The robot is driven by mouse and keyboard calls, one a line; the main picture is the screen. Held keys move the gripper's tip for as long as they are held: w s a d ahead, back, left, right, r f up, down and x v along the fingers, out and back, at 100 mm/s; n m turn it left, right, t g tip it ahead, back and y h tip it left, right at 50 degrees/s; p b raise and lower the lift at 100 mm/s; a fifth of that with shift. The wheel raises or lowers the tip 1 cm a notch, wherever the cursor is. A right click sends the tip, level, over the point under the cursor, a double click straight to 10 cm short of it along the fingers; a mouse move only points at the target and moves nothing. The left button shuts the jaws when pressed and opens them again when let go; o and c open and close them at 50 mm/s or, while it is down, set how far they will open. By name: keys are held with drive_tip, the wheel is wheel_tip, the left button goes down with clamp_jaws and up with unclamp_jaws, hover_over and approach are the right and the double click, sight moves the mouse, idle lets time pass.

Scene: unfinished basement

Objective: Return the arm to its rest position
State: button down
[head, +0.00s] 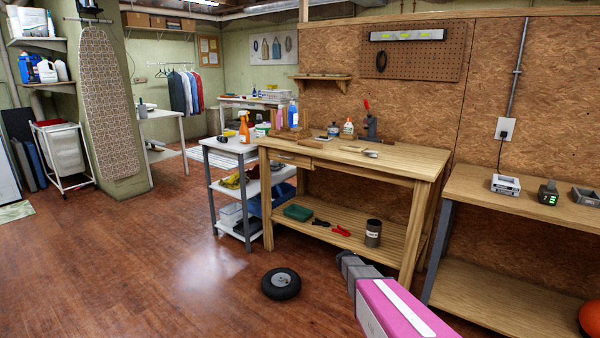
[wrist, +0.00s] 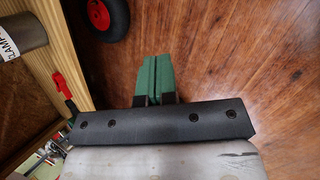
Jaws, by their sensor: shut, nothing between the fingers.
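My arm reaches in from the lower right of the head view, and its pink link (head: 395,310) shows there in front of the workbench. My gripper (wrist: 153,60) shows in the wrist view with its two green fingers together and nothing between them. It points down over the bare wooden floor (wrist: 230,60), beside the wooden edge of the workbench's lower shelf (wrist: 72,45). In the head view the fingertips cannot be made out clearly.
The workbench (head: 425,168) stands close by, with a dark canister (head: 373,235) and red-handled tools (head: 341,231) on its lower shelf. A wheel (head: 281,283) lies on the floor in front. A second bench (head: 480,200) is at right. Floor at left is open.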

drive_tip(key=s+a+r+m+g+y, duration=0.1)
drive_tip(key=s+r+m, duration=0.3)
drive_tip(key=s, duration=0.5)
drive_tip(key=s+a+r+m+g+y, duration=0.1)
drive_tip(key=s+a+r+m, duration=0.3)
drive_tip(key=s+r, duration=0.5)
drive_tip(key=s+a+r+m+g+y, duration=0.1)
drive_tip(key=s+a+r+m+y, duration=0.1)
drive_tip(key=s+r+m, duration=0.4)
drive_tip(key=s, duration=0.4)
drive_tip(key=shift+s+a+r+y, duration=0.25)
drive_tip(key=shift+s+a+y, duration=0.05)
drive_tip(key=shift+s, duration=0.1)
